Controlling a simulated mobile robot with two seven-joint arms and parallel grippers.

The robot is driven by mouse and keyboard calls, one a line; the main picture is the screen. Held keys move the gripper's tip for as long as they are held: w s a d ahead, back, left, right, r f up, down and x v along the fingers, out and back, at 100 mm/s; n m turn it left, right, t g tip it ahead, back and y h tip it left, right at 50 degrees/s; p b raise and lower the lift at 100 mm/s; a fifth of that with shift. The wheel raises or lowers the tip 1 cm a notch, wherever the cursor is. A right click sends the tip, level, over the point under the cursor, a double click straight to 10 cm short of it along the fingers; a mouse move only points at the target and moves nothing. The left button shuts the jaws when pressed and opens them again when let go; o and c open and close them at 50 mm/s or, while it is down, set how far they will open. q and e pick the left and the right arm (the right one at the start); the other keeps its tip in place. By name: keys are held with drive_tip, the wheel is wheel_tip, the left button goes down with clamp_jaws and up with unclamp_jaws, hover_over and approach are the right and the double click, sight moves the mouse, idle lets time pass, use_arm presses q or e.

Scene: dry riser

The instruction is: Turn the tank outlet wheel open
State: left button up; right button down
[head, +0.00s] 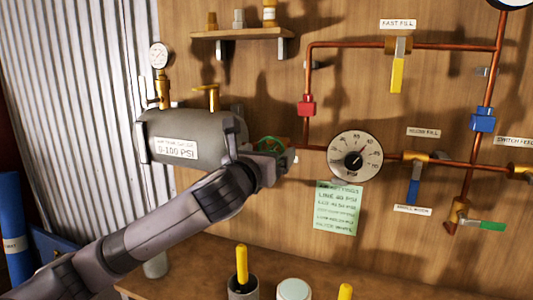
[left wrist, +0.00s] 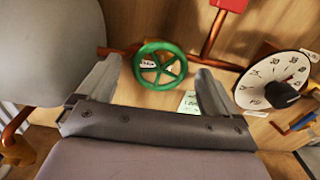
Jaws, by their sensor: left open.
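The green tank outlet wheel (left wrist: 160,65) sits on a copper pipe at the right end of the grey tank (head: 180,135). In the head view the wheel (head: 272,143) is partly hidden behind my left gripper (head: 275,158). In the left wrist view my left gripper (left wrist: 155,85) is open, with one finger to each side of the wheel. I cannot tell whether the fingers touch it. A small label shows behind the wheel's spokes. My right gripper is in neither view.
A round dial (head: 355,156) and a green note (head: 339,207) are right of the wheel. A red block (head: 306,106) is on the pipe above it. Yellow-handled (head: 397,75) and blue-handled (head: 413,190) valves are further right. A bench (head: 195,266) with several items lies below.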

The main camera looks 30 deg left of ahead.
use_arm(q)
drive_tip(key=c, duration=1)
drive_tip(key=shift+n, duration=0.3)
